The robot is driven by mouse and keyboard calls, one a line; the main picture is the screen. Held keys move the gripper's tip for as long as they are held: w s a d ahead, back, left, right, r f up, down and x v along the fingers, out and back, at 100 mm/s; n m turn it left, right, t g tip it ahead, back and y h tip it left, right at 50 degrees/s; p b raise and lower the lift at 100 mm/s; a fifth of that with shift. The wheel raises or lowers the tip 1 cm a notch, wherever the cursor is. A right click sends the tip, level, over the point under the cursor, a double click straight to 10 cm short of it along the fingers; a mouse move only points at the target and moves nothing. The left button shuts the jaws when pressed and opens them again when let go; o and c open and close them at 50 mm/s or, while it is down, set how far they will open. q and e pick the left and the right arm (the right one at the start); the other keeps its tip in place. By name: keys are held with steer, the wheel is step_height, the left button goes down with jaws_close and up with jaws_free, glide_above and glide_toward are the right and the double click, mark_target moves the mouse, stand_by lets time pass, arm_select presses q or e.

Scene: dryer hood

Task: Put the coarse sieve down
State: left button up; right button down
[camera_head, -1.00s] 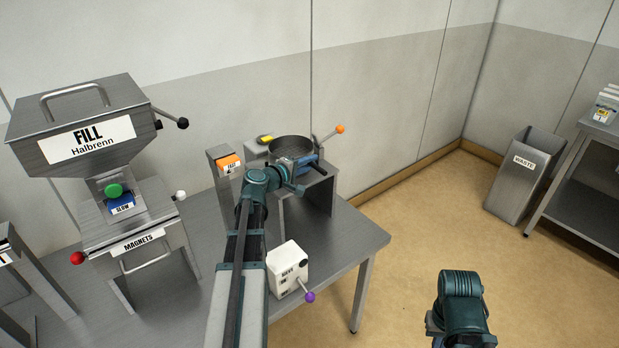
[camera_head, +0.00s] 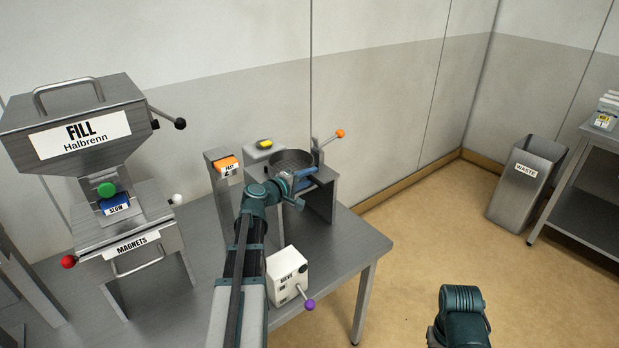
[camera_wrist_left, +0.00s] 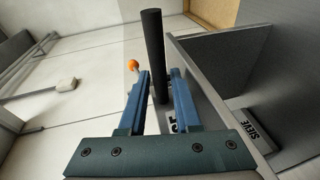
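The coarse sieve, a round dark pan (camera_head: 293,160), sits at the top of the small grey metal stand (camera_head: 322,196) at the table's back right. I cannot tell whether its rim rests fully on the stand. My left gripper (camera_head: 302,178) is at the sieve's right front side. The pan is not clearly seen in that view. My right arm shows at the lower right; its fingers are out of frame.
A lever with an orange ball (camera_head: 340,133) rises behind the stand. An orange-topped post (camera_head: 226,166) stands to its left, and a white switch box (camera_head: 286,277) in front. The FILL hopper (camera_head: 82,130) and MAGNETS housing (camera_head: 135,240) are left. A waste bin (camera_head: 525,180) is right.

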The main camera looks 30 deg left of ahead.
arm_select(q)
steer(key=shift+r, duration=0.1)
steer(key=shift+s+r, duration=0.1)
steer(key=shift+s, duration=0.2)
steer(key=p+v, duration=0.2)
steer(key=v, duration=0.9)
steer(key=shift+s, duration=0.25)
steer(key=shift+a, duration=0.1)
steer(key=s+d+f+m+g+h, duration=0.15)
steer(key=d+f+m+g, duration=0.35)
steer(key=d, duration=0.8)
steer(key=d+f+m+g+h, duration=0.2)
steer(key=d+f+m+g, duration=0.3)
steer(key=d, duration=0.8)
steer(key=s+d+f+m+g+y, duration=0.3)
steer(key=s+d+m+y, duration=0.1)
steer(key=s+d, duration=0.2)
steer(key=s+d+f+m+g+y, duration=0.3)
steer(key=s+d+f+m, duration=0.1)
steer(key=s+d, duration=0.3)
steer(key=shift+s+f+m+y, duration=0.35)
steer(key=shift+s+m, duration=0.25)
